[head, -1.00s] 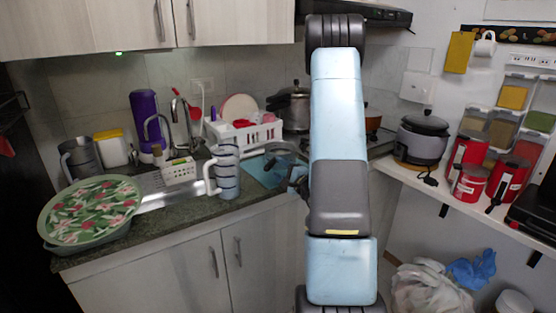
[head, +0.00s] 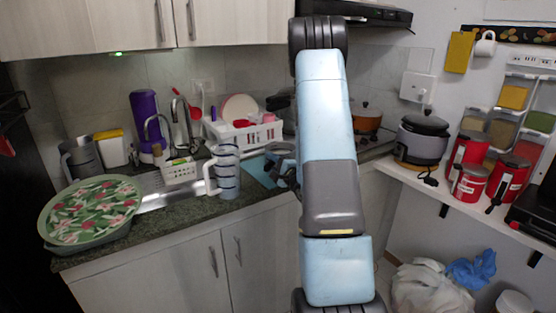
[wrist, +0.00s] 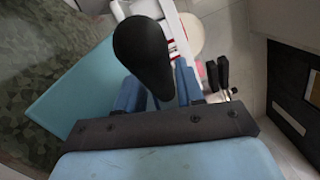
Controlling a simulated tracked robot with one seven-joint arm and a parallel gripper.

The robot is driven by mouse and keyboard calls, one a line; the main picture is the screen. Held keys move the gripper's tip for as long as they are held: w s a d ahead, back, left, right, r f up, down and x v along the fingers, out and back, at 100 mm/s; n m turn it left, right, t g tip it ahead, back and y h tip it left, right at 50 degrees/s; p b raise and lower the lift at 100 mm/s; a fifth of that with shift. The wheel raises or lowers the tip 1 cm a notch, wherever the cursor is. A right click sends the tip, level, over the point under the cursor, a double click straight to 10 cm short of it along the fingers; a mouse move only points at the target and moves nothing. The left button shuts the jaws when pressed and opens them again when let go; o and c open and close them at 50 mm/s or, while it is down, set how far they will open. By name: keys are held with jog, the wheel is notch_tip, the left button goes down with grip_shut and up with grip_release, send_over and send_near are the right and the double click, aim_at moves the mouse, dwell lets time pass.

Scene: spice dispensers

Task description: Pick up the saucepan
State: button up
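An orange-brown pan (head: 366,122), which looks like the saucepan, sits on the stove at the back, just right of my arm in the head view. My gripper (head: 284,163) is partly hidden left of my arm, over the counter by the light blue board. In the wrist view, its two blue fingers (wrist: 160,92) stand apart. A black rounded handle-like thing (wrist: 143,52) tapers down between and over them, close to the camera. I cannot tell what it belongs to or whether the fingers touch it. My arm hides part of the stove.
A light blue board (head: 262,172) lies on the counter. A rice cooker (head: 422,140) and red canisters (head: 468,182) line the right shelf.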

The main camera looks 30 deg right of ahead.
grip_shut()
dwell(0.3)
jog(key=shift+r, duration=0.2)
dwell(0.4)
